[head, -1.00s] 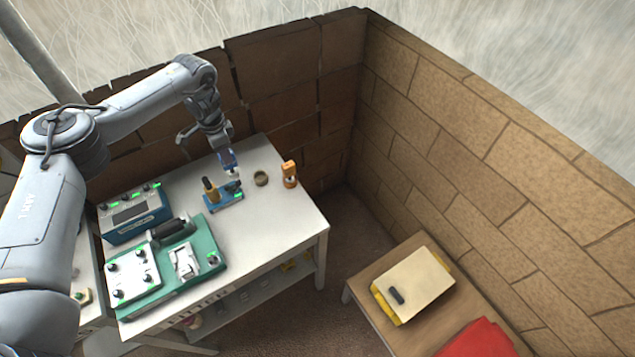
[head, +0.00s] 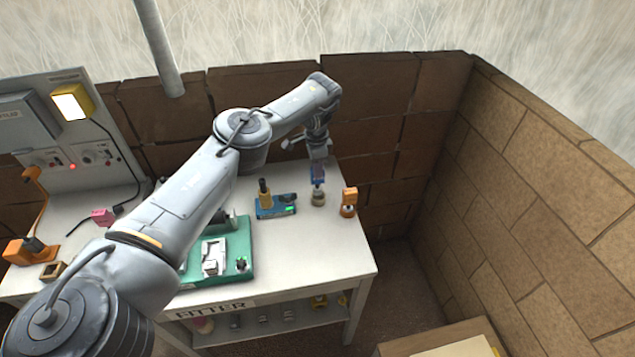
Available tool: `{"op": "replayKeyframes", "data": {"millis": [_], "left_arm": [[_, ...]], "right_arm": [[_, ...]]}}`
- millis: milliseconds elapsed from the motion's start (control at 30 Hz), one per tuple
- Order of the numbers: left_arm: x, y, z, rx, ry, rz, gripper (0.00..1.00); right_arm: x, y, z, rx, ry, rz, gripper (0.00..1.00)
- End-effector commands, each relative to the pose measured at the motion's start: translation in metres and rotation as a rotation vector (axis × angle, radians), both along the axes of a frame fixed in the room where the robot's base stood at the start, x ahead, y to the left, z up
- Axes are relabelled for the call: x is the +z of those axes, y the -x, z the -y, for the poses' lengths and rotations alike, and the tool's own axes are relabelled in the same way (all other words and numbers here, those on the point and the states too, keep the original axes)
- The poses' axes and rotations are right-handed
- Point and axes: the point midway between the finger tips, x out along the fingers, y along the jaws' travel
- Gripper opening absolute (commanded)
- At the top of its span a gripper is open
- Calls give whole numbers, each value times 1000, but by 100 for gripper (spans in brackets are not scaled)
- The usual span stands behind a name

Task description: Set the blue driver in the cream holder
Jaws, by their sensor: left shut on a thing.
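My left gripper (head: 318,160) is shut on the blue driver (head: 318,174), which hangs upright with its lower end down. The cream holder (head: 318,198) is a small round tan cup on the grey-white bench, directly below the driver. The driver's lower end meets the holder's top in the picture; I cannot tell whether it is inside the holder or just above it. My right gripper is out of view.
A blue fixture (head: 276,211) with a yellow-brown upright piece stands left of the holder. An orange stand (head: 349,203) is close on the right. A green board (head: 238,262) lies nearer, partly behind my left arm. Brick walls rise behind and right.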

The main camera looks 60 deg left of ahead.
Motion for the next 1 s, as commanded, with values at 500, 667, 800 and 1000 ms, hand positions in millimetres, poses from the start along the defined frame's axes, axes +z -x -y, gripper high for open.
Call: {"op": "replayKeyframes", "data": {"millis": [500, 667, 800, 1000], "left_arm": [[-45, 0, 0, 0, 0, 0, 0], [-45, 0, 0, 0, 1, 2, 0], [-47, 0, 0, 0, 0, 1, 0], [-48, 0, 0, 0, 0, 1, 47]], "right_arm": [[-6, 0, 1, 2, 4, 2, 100], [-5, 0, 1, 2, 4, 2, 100], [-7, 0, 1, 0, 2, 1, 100], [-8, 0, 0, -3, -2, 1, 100]]}}
